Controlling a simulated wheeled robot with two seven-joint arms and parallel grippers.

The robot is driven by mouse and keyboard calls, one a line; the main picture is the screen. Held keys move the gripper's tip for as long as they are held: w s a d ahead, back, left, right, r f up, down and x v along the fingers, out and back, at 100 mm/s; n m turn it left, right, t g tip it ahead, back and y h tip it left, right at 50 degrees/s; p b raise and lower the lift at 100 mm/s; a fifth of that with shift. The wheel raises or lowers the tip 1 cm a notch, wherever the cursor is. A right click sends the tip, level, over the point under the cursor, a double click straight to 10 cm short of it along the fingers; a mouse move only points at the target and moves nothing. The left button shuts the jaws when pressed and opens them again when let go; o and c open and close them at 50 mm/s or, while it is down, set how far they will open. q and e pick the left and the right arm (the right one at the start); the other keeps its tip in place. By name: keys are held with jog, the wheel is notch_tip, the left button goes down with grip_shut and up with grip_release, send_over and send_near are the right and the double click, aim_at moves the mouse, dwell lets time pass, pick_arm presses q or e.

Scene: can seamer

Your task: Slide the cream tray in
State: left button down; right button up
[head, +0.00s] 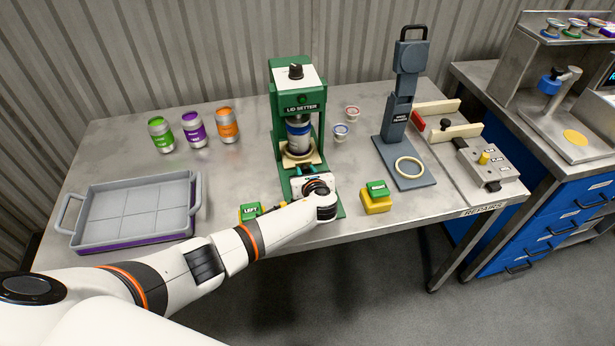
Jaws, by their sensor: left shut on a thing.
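The green lid setter (274,108) stands at the middle of the table. Inside it, a blue-and-white can (299,130) stands upright on the cream tray (314,157), under the setter's head. My left gripper (308,172) is at the front of the setter, just in front of the tray. It is shut at the tray's near side; its fingertips and the part they grip are mostly hidden by the gripper body. My right gripper is not in view.
Yellow-and-green buttons marked LEFT (250,212) and RIGHT (377,197) flank the setter's front. Three cans, such as the purple one (194,130), stand behind a grey bin (130,207). A seam checker (398,120) and two small lids (341,131) are on the right.

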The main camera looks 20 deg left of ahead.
pick_arm(q)
jog(key=shift+w+a+r, duration=0.1)
jog(key=shift+r, duration=0.05)
jog(key=c, duration=1.5)
grip_release()
jog(key=shift+c, duration=0.2)
jog(key=o, duration=0.4)
jog(key=shift+w, duration=0.1)
jog(key=shift+s+d, duration=0.3)
jog(key=shift+s, duration=0.1)
jog(key=v, duration=1.1)
jog(key=shift+p, duration=0.4)
